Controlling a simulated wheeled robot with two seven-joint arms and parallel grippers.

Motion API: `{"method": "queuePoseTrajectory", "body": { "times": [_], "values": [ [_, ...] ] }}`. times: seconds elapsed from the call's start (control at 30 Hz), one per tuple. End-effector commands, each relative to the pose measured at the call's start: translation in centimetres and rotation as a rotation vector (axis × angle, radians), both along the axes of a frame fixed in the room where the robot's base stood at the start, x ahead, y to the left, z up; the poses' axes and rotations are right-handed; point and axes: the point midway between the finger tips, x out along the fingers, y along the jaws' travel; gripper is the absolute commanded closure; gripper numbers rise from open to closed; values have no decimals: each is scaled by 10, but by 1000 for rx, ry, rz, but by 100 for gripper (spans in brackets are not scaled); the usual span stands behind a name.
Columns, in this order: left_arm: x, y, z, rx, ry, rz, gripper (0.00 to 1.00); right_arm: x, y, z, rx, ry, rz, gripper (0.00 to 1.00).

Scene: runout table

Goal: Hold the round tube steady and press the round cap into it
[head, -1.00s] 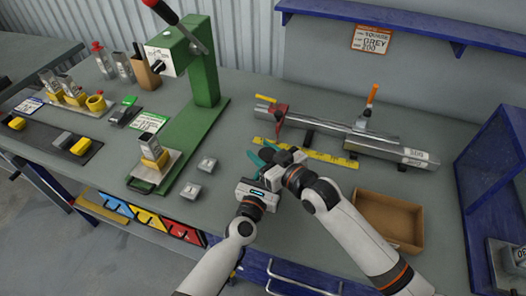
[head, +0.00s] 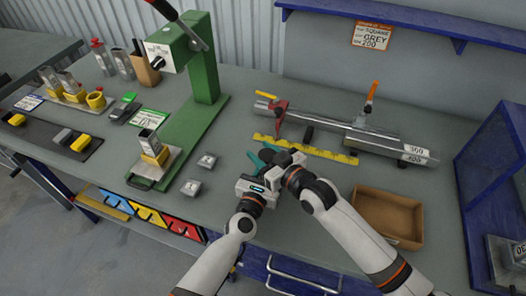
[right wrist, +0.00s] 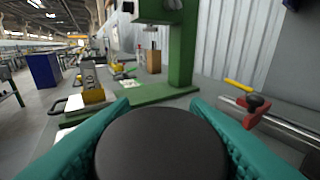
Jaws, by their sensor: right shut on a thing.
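My right gripper (head: 262,154) reaches in from the right over the front middle of the table. In the right wrist view its two teal fingers (right wrist: 160,125) are shut on a dark, round, flat-faced piece (right wrist: 160,145), which looks like the round cap. In the head view that piece is not clear. My left gripper (head: 255,188) is close beside the right one; its fingers are hidden or blend in. A tube (head: 150,138) stands upright in a yellow holder (head: 155,157) on the green press base.
The green press (head: 204,75) stands left of my grippers. Two small grey pieces (head: 206,160) (head: 190,187) lie near its base. Long metal bars (head: 330,121) with clamps and a yellow ruler (head: 310,149) lie behind my grippers. A brown tray (head: 388,238) is at right.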

Motion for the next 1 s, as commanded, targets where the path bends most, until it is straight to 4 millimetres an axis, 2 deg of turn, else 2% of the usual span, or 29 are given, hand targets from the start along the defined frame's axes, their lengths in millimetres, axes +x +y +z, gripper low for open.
{"method": "queuePoseTrajectory", "body": {
  "times": [0.43,1.0],
  "values": [
    [0,0,-1,1,2,0,89,0,0,11,-2,1,0,80],
    [0,0,-1,0,1,-1,89,0,-1,9,-1,7,5,80]
  ]
}}
